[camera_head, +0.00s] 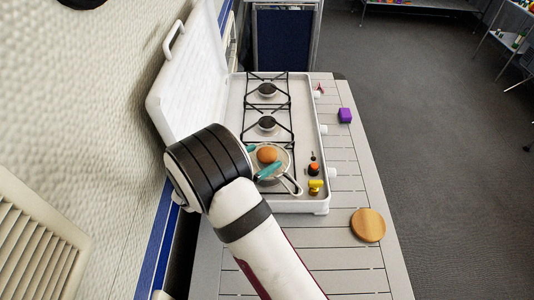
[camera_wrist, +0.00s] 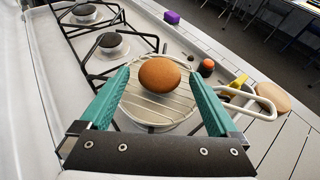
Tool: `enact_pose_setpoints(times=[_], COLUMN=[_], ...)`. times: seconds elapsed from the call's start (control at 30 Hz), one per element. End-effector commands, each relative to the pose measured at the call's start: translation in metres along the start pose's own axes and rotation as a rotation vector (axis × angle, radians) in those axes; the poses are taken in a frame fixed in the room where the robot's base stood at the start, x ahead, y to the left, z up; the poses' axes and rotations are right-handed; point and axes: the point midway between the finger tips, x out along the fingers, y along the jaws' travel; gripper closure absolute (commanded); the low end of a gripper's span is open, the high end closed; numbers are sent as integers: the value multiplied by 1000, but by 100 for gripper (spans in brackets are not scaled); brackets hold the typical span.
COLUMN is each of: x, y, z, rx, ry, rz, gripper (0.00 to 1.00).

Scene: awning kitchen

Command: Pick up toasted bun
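The toasted bun (camera_head: 267,154) is brown and round and rests on a round wire rack (camera_head: 284,177) over the nearest burner of the stove (camera_head: 303,206). In the wrist view the bun (camera_wrist: 160,74) sits on the rack (camera_wrist: 150,111), just beyond and between my fingertips. My gripper (camera_wrist: 163,83) has two teal fingers spread wide on either side of the bun, with nothing held between them. In the head view my gripper (camera_head: 260,171) is low over the rack. Whether a finger touches the rack is unclear.
The stove's open white lid (camera_head: 190,85) stands along the left. Black pot grates with burners (camera_head: 267,124) lie beyond the rack. A yellow object (camera_head: 316,186) and an orange-and-black one (camera_head: 314,168) sit at the stove's right. A purple block (camera_head: 345,115) and wooden disc (camera_head: 368,225) lie on the slatted table.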

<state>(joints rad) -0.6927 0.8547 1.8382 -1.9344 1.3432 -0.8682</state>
Motion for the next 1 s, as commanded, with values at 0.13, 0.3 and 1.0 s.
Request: enact_pose_setpoints(times=[0.13,0.3,1.0], x=[0,0,-15], y=[0,0,-6], z=[0,0,44], rx=[0,1,5], ry=[0,0,-2], rz=[0,-1,-2], gripper=[32,63,86])
